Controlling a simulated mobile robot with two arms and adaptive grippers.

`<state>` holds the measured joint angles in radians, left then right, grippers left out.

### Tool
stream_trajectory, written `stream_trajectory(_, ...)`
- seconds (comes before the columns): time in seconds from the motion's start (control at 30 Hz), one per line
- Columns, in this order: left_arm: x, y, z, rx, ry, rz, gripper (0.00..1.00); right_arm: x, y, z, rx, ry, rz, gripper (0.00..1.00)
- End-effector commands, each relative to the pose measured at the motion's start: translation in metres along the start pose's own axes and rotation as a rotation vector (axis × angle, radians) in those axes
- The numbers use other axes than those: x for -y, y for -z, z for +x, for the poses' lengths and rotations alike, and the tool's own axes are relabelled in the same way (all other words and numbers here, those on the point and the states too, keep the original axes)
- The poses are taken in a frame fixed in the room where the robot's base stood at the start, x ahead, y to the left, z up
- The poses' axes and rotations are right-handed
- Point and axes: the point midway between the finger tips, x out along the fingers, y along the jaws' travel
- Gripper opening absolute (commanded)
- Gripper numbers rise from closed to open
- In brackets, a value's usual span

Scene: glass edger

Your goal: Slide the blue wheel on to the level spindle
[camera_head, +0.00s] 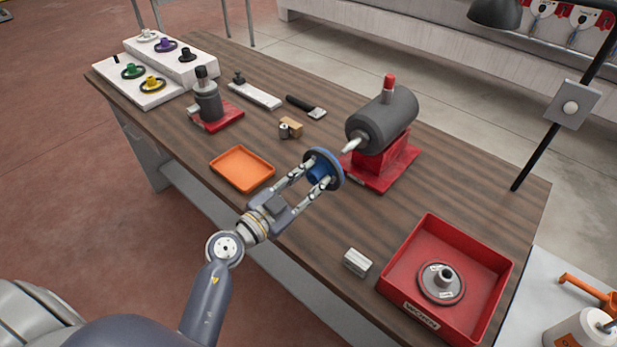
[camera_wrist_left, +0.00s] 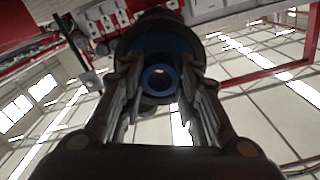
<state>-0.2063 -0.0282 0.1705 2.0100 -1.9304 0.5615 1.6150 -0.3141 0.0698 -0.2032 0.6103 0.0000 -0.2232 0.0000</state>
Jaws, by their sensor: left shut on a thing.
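The blue wheel (camera_head: 323,168) is a disc with a blue hub. My left gripper (camera_head: 318,180) is shut on its hub and holds it above the table, in front of the grinder. In the left wrist view the blue wheel (camera_wrist_left: 160,76) sits between the fingers (camera_wrist_left: 160,95), its round bore facing the camera. The level spindle (camera_head: 351,146) is a pale tapered tip on the left side of the dark motor (camera_head: 382,120), which stands on a red base. The wheel is apart from the spindle, to its lower left. My right gripper is not in view.
An orange tray (camera_head: 242,169) lies left of my gripper. A red bin (camera_head: 447,277) with a grey wheel stands at front right, beside a small metal block (camera_head: 357,262). An upright-spindle machine (camera_head: 208,103) and white racks (camera_head: 137,82) with coloured wheels are at far left.

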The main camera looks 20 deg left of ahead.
Motion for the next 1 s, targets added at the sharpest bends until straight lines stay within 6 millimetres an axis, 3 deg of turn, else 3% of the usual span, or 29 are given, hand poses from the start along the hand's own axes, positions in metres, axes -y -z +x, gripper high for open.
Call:
stream_trajectory(0.13, 0.002, 0.006, 0.016, -0.004, 0.001, -0.002, 0.0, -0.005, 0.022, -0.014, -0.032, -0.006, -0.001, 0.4)
stream_trajectory(0.27, 0.002, 0.005, 0.029, -0.005, 0.002, -0.002, 0.0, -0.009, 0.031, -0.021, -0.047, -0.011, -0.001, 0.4)
stream_trajectory(0.6, 0.001, 0.003, 0.051, -0.004, 0.0, 0.0, 0.0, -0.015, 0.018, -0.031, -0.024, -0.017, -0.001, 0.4)
stream_trajectory(1.0, 0.0, 0.002, 0.054, -0.004, 0.001, 0.001, 0.0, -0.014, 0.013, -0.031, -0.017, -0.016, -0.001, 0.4)
